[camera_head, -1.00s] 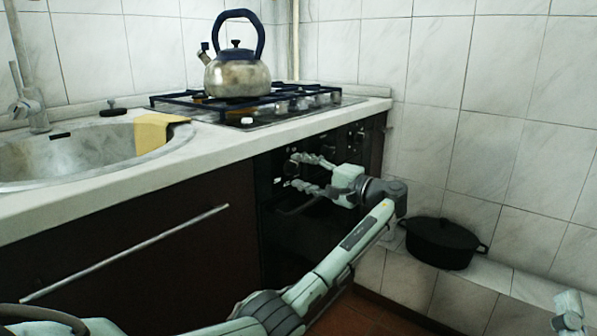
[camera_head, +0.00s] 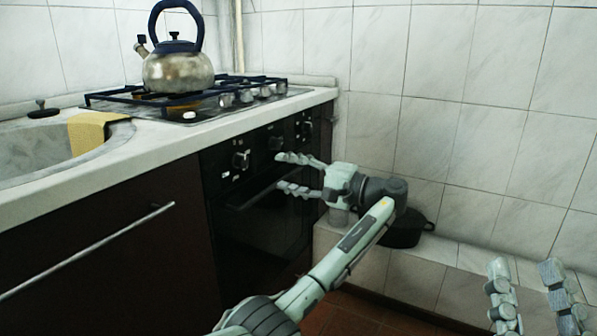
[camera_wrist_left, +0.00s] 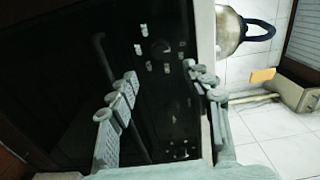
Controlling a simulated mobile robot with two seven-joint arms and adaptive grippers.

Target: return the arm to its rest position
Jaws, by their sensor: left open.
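My left gripper (camera_head: 281,173) is open and empty in front of the black oven (camera_head: 262,215), with its fingers pointing left towards the oven front. In the left wrist view, its two fingers (camera_wrist_left: 160,76) are spread, with nothing between them but the dark oven front with its knobs beyond. The fingers look apart from the oven knobs. My left arm reaches in from the bottom of the head view. My right gripper (camera_head: 524,267) shows at the lower right, fingers up, open and empty.
A steel kettle (camera_head: 178,70) with a blue handle stands on the hob (camera_head: 213,107). A yellow cloth (camera_head: 88,132) lies over the sink edge. A black pot (camera_head: 405,234) sits on a tiled ledge (camera_head: 455,255) behind my left wrist. A drawer handle (camera_head: 90,250) sticks out at the left.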

